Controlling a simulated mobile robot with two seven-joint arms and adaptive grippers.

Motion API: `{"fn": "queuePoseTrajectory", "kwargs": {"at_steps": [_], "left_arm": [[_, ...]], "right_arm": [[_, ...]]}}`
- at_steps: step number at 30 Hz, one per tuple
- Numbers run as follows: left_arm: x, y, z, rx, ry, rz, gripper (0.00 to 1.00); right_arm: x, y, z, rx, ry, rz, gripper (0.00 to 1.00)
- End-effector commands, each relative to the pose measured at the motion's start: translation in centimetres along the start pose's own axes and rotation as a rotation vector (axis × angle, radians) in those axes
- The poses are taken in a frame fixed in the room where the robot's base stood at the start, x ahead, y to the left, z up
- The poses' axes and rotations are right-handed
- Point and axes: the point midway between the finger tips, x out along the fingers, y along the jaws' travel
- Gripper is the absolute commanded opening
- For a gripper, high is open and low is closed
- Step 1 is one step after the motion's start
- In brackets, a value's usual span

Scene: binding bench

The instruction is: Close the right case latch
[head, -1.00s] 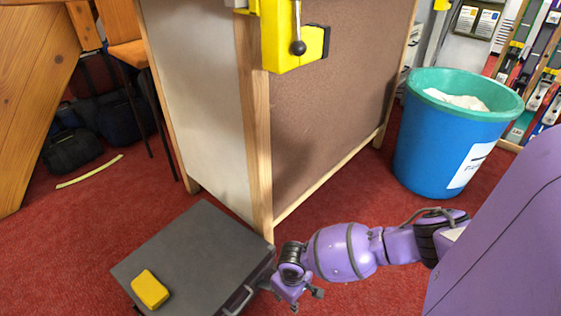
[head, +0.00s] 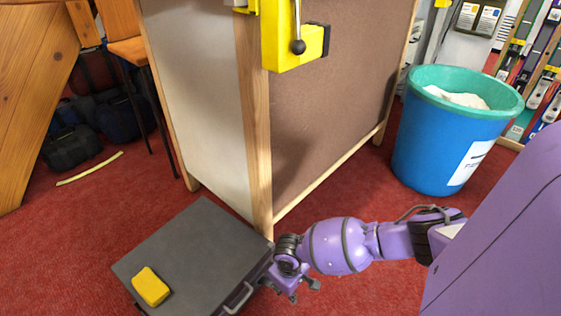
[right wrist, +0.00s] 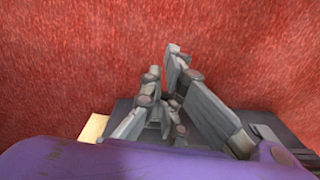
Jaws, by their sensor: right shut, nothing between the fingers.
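A dark grey case (head: 200,247) lies flat and looks closed on the red floor in the head view. Its carry handle (head: 238,298) is on the side facing front right. My right gripper (head: 296,287) is low beside the case's right corner, at its front-right side. In the right wrist view my right gripper (right wrist: 165,62) is shut and empty, with its fingertips over red carpet. Part of the dark case (right wrist: 285,132) shows behind the fingers there. I cannot make out the right latch; my gripper and wrist cover that area. My left gripper is out of view.
A yellow block (head: 150,287) lies on the case lid. A bench cabinet (head: 325,115) with a wooden corner post (head: 257,160) stands right behind the case. A blue bin (head: 445,145) is at the right.

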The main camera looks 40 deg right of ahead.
Motion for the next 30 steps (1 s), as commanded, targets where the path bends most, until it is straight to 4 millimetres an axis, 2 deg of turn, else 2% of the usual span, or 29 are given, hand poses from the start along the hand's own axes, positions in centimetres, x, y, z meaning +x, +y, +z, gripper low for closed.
{"fn": "queuePoseTrajectory", "kwargs": {"at_steps": [11, 21, 26, 30], "left_arm": [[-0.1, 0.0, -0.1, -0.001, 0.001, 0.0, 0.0], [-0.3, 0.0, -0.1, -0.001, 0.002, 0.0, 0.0], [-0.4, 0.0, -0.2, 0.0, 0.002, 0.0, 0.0], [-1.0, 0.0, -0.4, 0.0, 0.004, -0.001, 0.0]], "right_arm": [[-0.1, -0.3, -0.2, -0.002, 0.002, -0.006, 0.0], [-0.8, -0.5, -1.6, -0.003, 0.008, -0.008, 0.0], [-0.8, -0.5, -1.6, -0.003, 0.012, -0.009, 0.0], [-0.9, -0.5, -0.8, -0.002, 0.012, -0.01, 0.0]]}}
